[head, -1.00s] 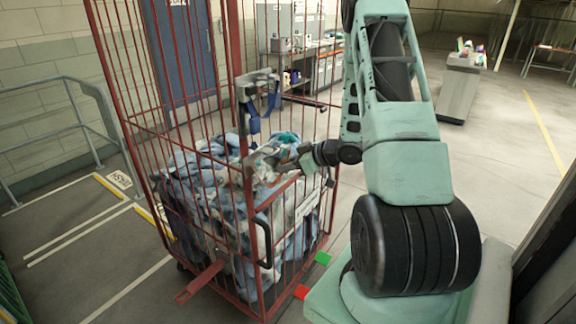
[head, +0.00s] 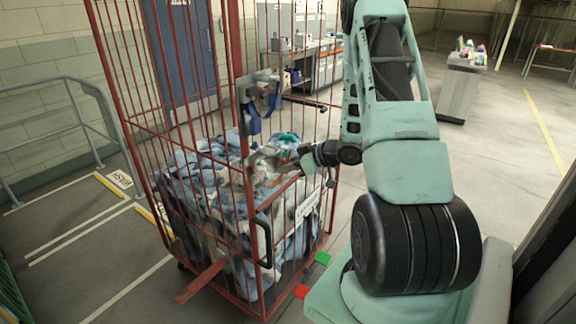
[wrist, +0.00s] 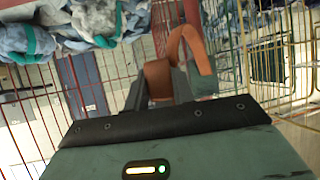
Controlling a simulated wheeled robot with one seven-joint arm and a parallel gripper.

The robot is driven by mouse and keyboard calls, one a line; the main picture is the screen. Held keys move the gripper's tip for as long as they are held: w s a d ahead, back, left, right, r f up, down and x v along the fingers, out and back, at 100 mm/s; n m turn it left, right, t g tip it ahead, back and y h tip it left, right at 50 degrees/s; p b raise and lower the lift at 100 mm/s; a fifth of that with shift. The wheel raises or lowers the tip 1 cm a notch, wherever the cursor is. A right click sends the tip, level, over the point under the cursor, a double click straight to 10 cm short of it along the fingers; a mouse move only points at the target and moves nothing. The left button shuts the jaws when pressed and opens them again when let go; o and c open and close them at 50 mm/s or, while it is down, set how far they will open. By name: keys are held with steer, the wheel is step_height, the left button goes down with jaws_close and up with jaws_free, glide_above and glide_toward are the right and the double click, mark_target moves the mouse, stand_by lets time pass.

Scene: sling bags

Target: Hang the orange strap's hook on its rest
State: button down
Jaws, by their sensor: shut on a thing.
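The strap is too small there to make out clearly. I cannot make out the strap's hook or tell which part is its rest. A blue strap (head: 254,122) hangs from a grey fitting high on the cage's front post.
The red wire cage (head: 213,268) holds a heap of blue and white cloth (head: 196,190). Its bars and black handle are close to my gripper. A grey railing (head: 45,147) stands at left. Open floor (head: 505,140) lies at right behind my arm.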

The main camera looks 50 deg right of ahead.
steer(key=shift+w, duration=0.1)
steer(key=shift+w+a, duration=0.15)
steer(key=shift+w, duration=1.5)
steer(key=shift+f, duration=0.1)
steer(key=shift+f+b, duration=0.5)
steer(key=shift+f, duration=0.45)
steer(key=c, duration=0.7)
jaws_free()
steer(key=shift+s, duration=0.1)
